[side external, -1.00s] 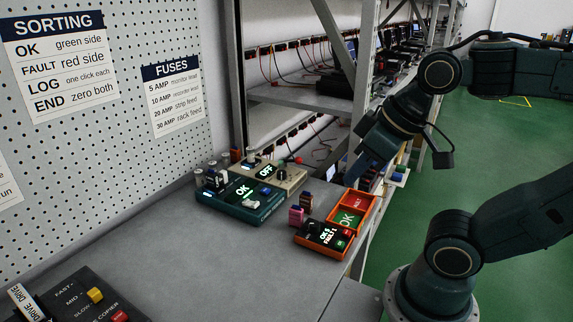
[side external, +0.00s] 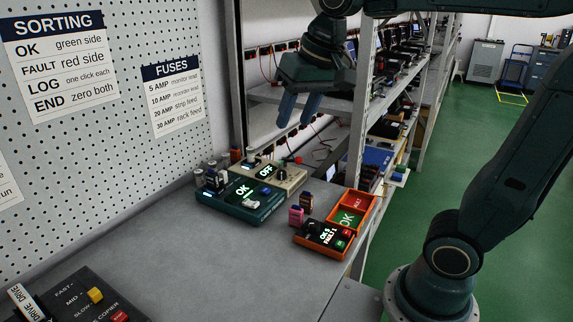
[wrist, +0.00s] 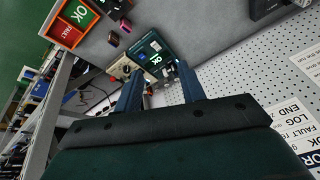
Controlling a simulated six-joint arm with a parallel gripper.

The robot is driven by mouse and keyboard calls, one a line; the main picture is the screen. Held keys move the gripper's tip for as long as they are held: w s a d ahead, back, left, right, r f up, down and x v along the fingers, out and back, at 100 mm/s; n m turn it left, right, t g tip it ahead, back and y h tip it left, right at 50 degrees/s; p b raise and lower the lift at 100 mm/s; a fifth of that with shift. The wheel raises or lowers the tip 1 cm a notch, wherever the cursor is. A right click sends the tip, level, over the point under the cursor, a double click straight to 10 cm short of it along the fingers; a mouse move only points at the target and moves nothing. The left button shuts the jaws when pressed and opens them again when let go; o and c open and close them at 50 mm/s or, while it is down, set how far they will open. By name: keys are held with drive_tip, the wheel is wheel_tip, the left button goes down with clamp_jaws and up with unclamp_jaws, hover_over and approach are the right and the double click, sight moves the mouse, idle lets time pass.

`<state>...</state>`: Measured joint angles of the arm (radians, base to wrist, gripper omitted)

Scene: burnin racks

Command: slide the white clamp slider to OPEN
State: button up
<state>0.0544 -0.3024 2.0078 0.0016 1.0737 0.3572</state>
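The teal tester box (side external: 235,212) stands on the grey bench with a lit OK screen (side external: 242,190). A small white piece that looks like the clamp slider (side external: 250,203) sits on its top near the front edge; its position label is too small to read. My gripper (side external: 296,116) hangs high above and behind the box, fingers pointing down, apart and empty. In the wrist view my gripper (wrist: 160,68) shows a wide gap between two blue fingers, with the teal box (wrist: 146,46) beyond the tips. The right finger partly hides that area.
A beige box (side external: 287,178) reading OFF stands behind the teal box. Pink and brown fuses (side external: 297,215) stand to the right, beside an orange tray (side external: 368,222) with OK and FAULT bins. The bench middle is clear.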

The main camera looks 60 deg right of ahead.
drive_tip(key=w+d+r+m+g, duration=0.1)
drive_tip(key=w+d+m, duration=0.15)
drive_tip(key=w, duration=0.75)
drive_tip(key=m+g, duration=0.3)
drive_tip(key=m, duration=0.8)
hover_over(223, 171)
wheel_tip(223, 171, down, 15)
drive_tip(key=shift+a+f, duration=0.15)
drive_tip(key=shift+f, duration=0.1)
drive_tip(key=shift+f, duration=6.8)
clamp_jaws()
